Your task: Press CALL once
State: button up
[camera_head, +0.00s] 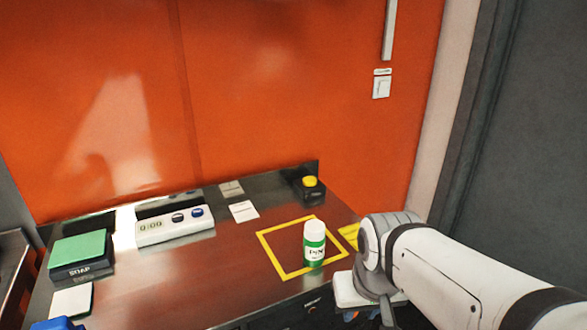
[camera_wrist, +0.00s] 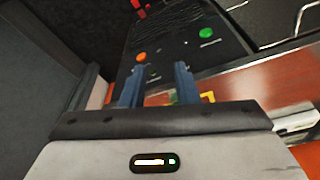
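In the wrist view a dark panel carries an orange button (camera_wrist: 141,57) and a green button (camera_wrist: 206,33), each with small white lettering too blurred to read. I cannot tell which control is CALL. In the head view my arm reaches in from the right and my fingers are mostly hidden below the counter's front edge. A yellow button on a black box (camera_head: 310,183) stands at the counter's back right.
A wall switch (camera_head: 381,88) is on the orange wall.

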grip_shut()
dwell(1.4)
